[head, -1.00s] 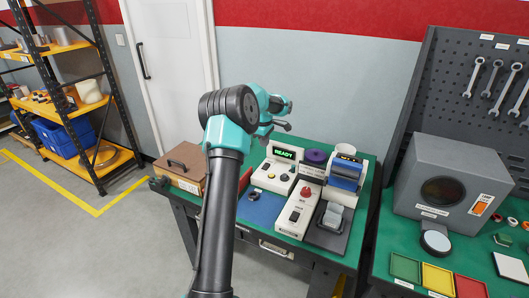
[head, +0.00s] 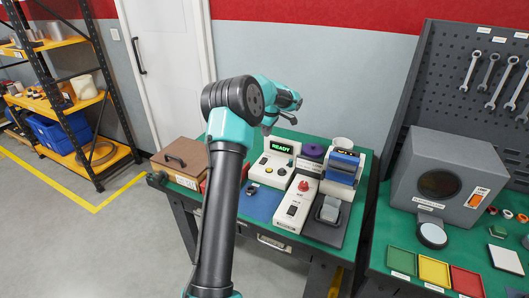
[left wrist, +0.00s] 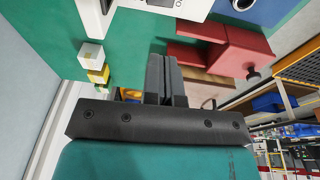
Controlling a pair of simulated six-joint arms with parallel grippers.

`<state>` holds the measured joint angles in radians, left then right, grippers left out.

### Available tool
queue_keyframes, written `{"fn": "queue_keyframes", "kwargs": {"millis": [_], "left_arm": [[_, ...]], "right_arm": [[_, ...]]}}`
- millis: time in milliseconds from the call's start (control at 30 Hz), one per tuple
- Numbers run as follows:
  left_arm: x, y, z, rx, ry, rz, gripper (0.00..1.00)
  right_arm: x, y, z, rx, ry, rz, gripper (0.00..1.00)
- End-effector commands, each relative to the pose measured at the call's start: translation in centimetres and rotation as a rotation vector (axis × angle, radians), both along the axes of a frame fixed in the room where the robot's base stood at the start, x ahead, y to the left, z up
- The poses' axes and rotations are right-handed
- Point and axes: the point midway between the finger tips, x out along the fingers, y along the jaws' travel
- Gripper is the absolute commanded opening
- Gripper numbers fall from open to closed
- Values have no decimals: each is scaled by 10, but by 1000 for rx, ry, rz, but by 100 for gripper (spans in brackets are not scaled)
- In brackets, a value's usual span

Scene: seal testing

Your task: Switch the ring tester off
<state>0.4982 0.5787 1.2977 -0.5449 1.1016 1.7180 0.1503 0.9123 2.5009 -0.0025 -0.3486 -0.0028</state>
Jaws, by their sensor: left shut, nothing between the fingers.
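A white tester box (head: 272,168) with a lit green READY display (head: 281,147) and small knobs stands on the green bench (head: 312,138). No readable label tells me whether it is the ring tester. A white box with a red knob and a dark switch (head: 297,205) stands in front of it to the right. My left gripper (head: 268,129) is above and behind the READY box, touching nothing. In the left wrist view its fingers (left wrist: 166,80) are shut and empty. Part of a white box (left wrist: 180,8) shows at that view's top edge. My right gripper is not in view.
A brown case (head: 180,162) sits at the bench's left end. A blue mat (head: 262,204) lies in front of the READY box. A purple ring stack (head: 313,150) and a blue-topped device (head: 343,167) stand right. The left wrist view shows a red block (left wrist: 240,50).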

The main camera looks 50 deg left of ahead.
Motion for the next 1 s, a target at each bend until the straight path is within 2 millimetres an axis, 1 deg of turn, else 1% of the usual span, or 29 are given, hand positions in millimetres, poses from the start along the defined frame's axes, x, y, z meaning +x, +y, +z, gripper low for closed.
{"fn": "queue_keyframes", "kwargs": {"millis": [33,200,533,667,767,867,1000], "left_arm": [[4,-5,1,27,12,-5,0],[12,-10,3,94,34,-6,0],[13,-10,4,104,36,-4,0],[12,-9,1,104,37,-4,0],[12,-8,-6,103,39,-5,0],[11,-4,-17,103,40,-5,0],[9,1,-37,102,39,-5,0]], "right_arm": [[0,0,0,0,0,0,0],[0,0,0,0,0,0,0],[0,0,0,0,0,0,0],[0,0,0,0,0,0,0],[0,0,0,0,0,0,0],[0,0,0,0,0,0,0],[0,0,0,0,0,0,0]]}}
